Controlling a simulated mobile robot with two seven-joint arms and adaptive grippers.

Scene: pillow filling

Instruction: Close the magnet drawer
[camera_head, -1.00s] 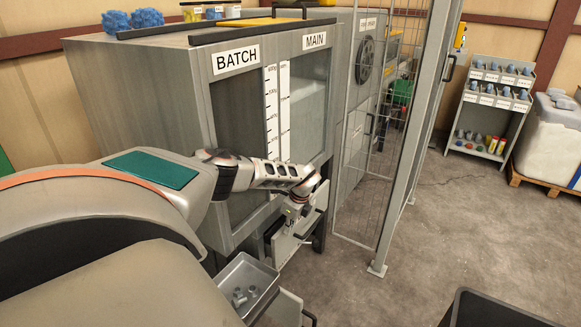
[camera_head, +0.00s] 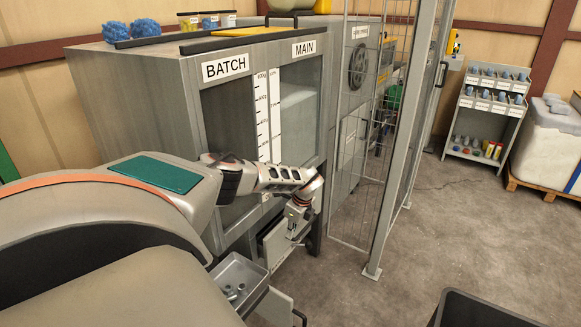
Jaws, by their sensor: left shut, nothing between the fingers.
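The magnet drawer seems to be the grey-fronted drawer (camera_head: 277,246) low on the machine, under the BATCH and MAIN windows; no label on it is readable. My left gripper (camera_head: 291,236) is at this drawer's front, pointing down near its handle. Its fingers are shut with nothing between them. I cannot tell whether they touch the drawer. My left arm hides part of the machine's lower front. My right gripper is out of view.
A metal tray (camera_head: 238,280) with small metal parts sits below at the front left. A wire mesh gate (camera_head: 370,130) stands just right of the machine. A dark bin (camera_head: 485,310) is at the lower right. The floor between is clear.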

